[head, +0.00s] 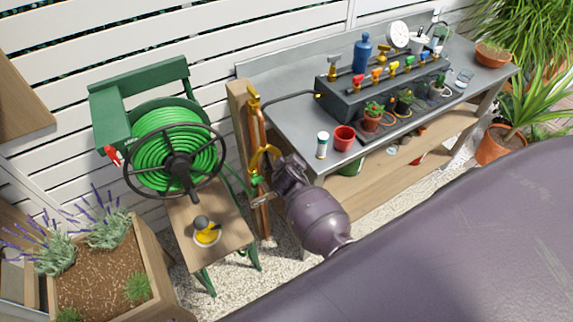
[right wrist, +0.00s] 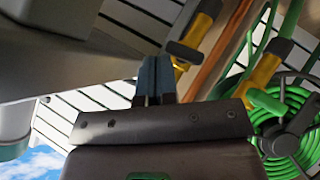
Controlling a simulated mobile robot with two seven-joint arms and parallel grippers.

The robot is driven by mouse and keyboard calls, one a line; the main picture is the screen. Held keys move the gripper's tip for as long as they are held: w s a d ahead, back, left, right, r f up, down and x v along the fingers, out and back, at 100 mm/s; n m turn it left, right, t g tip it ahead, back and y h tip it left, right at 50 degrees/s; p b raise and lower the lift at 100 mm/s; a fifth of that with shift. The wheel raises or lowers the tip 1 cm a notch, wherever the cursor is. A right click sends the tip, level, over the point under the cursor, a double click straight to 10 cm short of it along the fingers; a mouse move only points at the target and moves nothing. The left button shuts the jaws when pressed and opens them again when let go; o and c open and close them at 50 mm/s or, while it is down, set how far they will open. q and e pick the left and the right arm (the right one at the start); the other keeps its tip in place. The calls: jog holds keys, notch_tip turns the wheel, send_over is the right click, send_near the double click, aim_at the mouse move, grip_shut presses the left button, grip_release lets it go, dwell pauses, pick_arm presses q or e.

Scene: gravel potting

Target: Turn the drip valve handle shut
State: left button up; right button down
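A brass-yellow two-way splitter (head: 266,160) hangs on the wooden post. In the right wrist view, one yellow leg carries a dark grey lever (right wrist: 185,52), which looks like the drip valve handle. The other leg carries a green lever (right wrist: 266,101). My right gripper (right wrist: 155,70) points up beside the dark lever, its two fingers close together with no object visible between them. The lever lies just right of the fingertips; I cannot tell if they touch. In the head view my right wrist partly covers the splitter's right side. My left gripper is out of view.
A green hose reel (head: 178,150) stands left of the post above a small wooden stool (head: 190,205). A grey potting bench (head: 290,125) on the right bears a red cup (head: 344,138), a white bottle (head: 322,145) and a valve box (head: 340,100). A lavender planter (head: 105,285) is at lower left.

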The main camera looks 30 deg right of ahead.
jog(key=shift+d, duration=0.25)
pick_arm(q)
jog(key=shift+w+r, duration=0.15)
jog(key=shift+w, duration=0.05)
pick_arm(e)
jog(key=shift+f, duration=0.1)
dwell(0.4)
pick_arm(q)
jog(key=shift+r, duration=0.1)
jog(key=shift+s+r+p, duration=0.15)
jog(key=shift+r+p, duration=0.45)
jog(key=shift+p, duration=0.15)
pick_arm(e)
jog(key=shift+r, duration=0.85)
